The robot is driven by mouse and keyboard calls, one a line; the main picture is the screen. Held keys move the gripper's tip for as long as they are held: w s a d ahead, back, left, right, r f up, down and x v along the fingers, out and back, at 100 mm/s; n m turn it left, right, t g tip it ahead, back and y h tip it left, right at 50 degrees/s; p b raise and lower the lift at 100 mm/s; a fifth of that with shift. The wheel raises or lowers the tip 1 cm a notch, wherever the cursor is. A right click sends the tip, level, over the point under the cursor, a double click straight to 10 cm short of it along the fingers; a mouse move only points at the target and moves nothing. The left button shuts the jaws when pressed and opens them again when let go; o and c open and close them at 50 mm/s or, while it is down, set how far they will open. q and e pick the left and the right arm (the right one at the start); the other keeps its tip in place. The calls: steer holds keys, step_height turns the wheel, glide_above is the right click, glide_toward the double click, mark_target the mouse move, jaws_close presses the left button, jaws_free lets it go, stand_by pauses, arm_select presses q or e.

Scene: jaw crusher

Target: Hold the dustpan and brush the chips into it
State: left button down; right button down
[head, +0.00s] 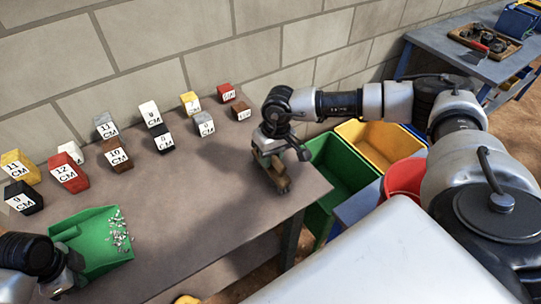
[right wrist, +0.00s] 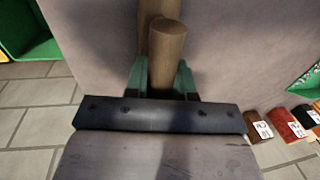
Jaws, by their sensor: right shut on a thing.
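The green dustpan (head: 92,238) lies on the grey table at the lower left of the head view. Small pale chips (head: 119,232) show against its right part; I cannot tell whether all are inside. My left gripper (head: 76,264) is at the dustpan's near left side, where the handle is hidden; its fingers are not clear. My right gripper (head: 274,162) is near the table's right end, well away from the dustpan. It is shut on the brush (head: 280,182), whose brown round handle (right wrist: 166,48) shows between the green fingers in the right wrist view. The bristles are not clearly visible.
Several numbered blocks (head: 119,154) stand in two rows along the wall side of the table (head: 215,205). The table between brush and dustpan is clear. Green (head: 338,170) and yellow (head: 380,143) bins stand beyond the right edge, with a red container (head: 404,180) beside them.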

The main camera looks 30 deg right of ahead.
steer(key=shift+a, duration=0.1)
steer(key=shift+w+a+f, duration=0.15)
steer(key=shift+w+a, duration=0.75)
steer(key=shift+a, duration=5.1)
steer(key=shift+w+a+f, duration=0.1)
steer(key=shift+w+a, duration=0.8)
steer(key=shift+a, duration=5.05)
steer(key=shift+w+a+f, duration=0.15)
steer(key=shift+w+a, duration=0.75)
steer(key=shift+a, duration=5.2)
steer(key=shift+a, duration=0.1)
steer(key=shift+a+r, duration=0.2)
steer(key=shift+a, duration=1.4)
steer(key=shift+a+r, duration=0.15)
steer(key=shift+a, duration=1.45)
steer(key=shift+w+d, duration=0.15)
steer(key=shift+d, duration=0.15)
steer(key=shift+w+d+r, duration=0.1)
steer(key=shift+d+r, duration=0.05)
steer(key=shift+r, duration=0.15)
step_height(320, 180, up, 6)
steer(key=d, duration=0.2)
steer(key=shift+d+f, duration=0.2)
steer(key=shift+d, duration=0.2)
